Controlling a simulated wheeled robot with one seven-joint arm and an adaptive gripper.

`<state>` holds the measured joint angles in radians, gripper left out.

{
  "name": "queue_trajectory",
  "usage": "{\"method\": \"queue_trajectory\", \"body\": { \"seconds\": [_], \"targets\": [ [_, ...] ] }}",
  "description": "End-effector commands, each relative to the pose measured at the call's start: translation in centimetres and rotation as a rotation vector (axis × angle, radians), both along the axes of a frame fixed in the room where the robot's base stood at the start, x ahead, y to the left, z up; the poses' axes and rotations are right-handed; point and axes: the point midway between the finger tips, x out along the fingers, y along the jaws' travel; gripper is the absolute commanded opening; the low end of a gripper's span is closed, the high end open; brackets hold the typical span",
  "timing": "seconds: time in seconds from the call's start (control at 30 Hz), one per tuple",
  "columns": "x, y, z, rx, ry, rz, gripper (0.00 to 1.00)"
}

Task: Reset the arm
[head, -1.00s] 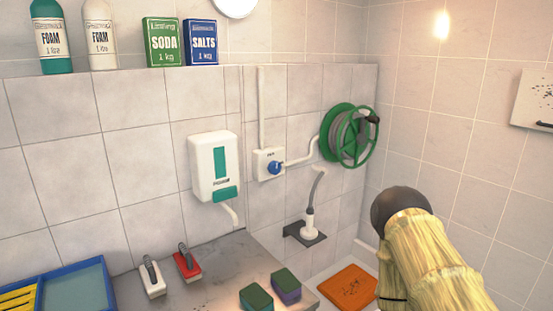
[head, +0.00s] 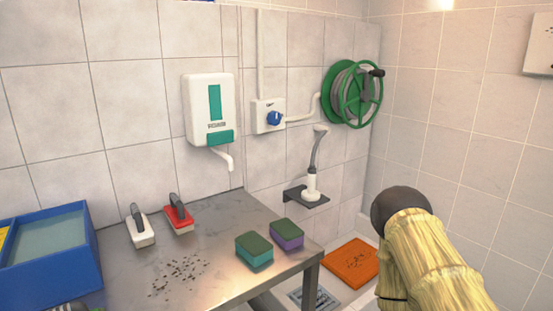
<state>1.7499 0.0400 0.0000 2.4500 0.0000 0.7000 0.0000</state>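My arm (head: 428,255) shows at the lower right of the head view, a yellow, wood-grained sleeve with a dark rounded joint at its upper end. It stands in front of the tiled wall, to the right of the orange mat. My gripper is outside the view, so its fingers and anything in them are hidden.
A metal table (head: 205,285) holds a blue tray (head: 50,265), a white brush (head: 139,228), a red brush (head: 179,215), a green-teal sponge (head: 254,251), a green-purple sponge (head: 287,235) and dark specks. A dispenser (head: 209,110), hose reel (head: 352,93) and shower head (head: 312,182) are on the wall. An orange mat (head: 351,262) lies low.

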Motion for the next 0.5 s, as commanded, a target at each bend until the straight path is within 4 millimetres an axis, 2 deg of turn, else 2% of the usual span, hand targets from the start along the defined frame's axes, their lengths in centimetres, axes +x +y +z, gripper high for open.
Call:
{"method": "queue_trajectory", "body": {
  "seconds": [0.1,0.5],
  "targets": [
    [0.0,0.0,-1.7,0.0,0.0,0.0,0.69],
    [0.0,0.0,-4.0,0.0,0.0,0.0,0.69]
  ]
}}
